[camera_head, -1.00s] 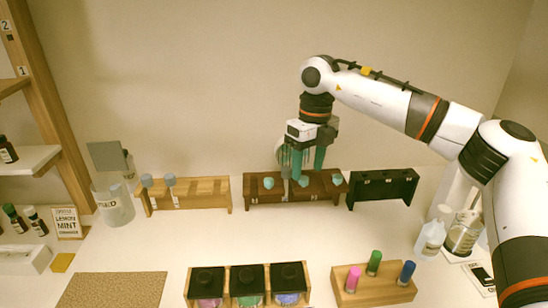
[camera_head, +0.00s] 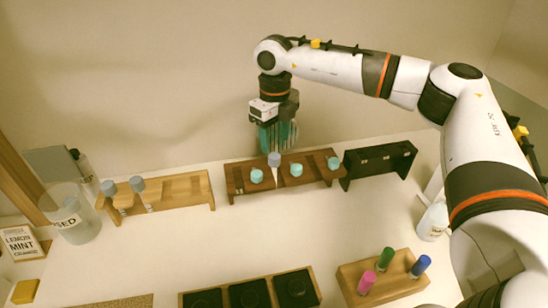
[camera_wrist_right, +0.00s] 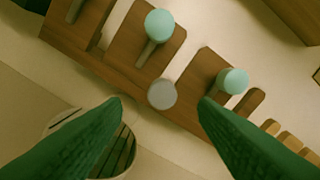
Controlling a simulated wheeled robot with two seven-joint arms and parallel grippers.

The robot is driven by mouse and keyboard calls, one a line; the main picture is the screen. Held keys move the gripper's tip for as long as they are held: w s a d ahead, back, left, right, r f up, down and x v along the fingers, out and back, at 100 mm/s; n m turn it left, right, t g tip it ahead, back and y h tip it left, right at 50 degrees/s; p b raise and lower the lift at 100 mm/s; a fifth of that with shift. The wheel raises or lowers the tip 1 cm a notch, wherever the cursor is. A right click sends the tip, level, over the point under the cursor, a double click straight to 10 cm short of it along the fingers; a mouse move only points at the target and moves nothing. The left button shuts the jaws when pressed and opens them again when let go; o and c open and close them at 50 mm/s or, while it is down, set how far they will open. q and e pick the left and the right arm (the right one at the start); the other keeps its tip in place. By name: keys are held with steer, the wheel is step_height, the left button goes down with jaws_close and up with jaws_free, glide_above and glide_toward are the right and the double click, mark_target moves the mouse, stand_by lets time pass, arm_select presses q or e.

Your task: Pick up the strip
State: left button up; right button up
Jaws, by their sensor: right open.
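A grey-capped strip (camera_head: 274,160) stands upright at the dark brown rack (camera_head: 236,184) against the back wall, between teal-capped strips (camera_head: 296,170) (camera_head: 256,176). In the right wrist view its round grey cap (camera_wrist_right: 162,93) shows from above. My right gripper (camera_head: 277,148) is at the back of this rack, fingers pointing down. In the wrist view its green fingers (camera_wrist_right: 160,104) are open, one on each side of the grey cap, with no visible contact. The lower part of the strip is hidden under its cap there. My left gripper is not in view.
A light wood rack (camera_head: 180,190) with two grey-capped strips stands left, a black rack (camera_head: 380,163) right. A glass beaker (camera_head: 75,225) stands far left. In front are black-lidded jars and a block (camera_head: 385,285) with coloured vials. The middle table is clear.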

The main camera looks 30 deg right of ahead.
mark_target(274, 155)
steer(key=shift+f, duration=0.3)
step_height(274, 155, down, 4)
steer(key=shift+s+r+p, duration=0.1)
steer(key=shift+r+p, duration=0.15)
steer(key=shift+p, duration=0.8)
steer(key=shift+f, duration=0.65)
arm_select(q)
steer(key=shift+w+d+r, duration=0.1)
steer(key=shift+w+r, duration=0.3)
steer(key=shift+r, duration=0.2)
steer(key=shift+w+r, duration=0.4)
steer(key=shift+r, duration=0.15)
arm_select(e)
steer(key=shift+a, duration=0.1)
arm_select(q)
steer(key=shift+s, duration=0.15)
arm_select(e)
steer(key=c, duration=0.9)
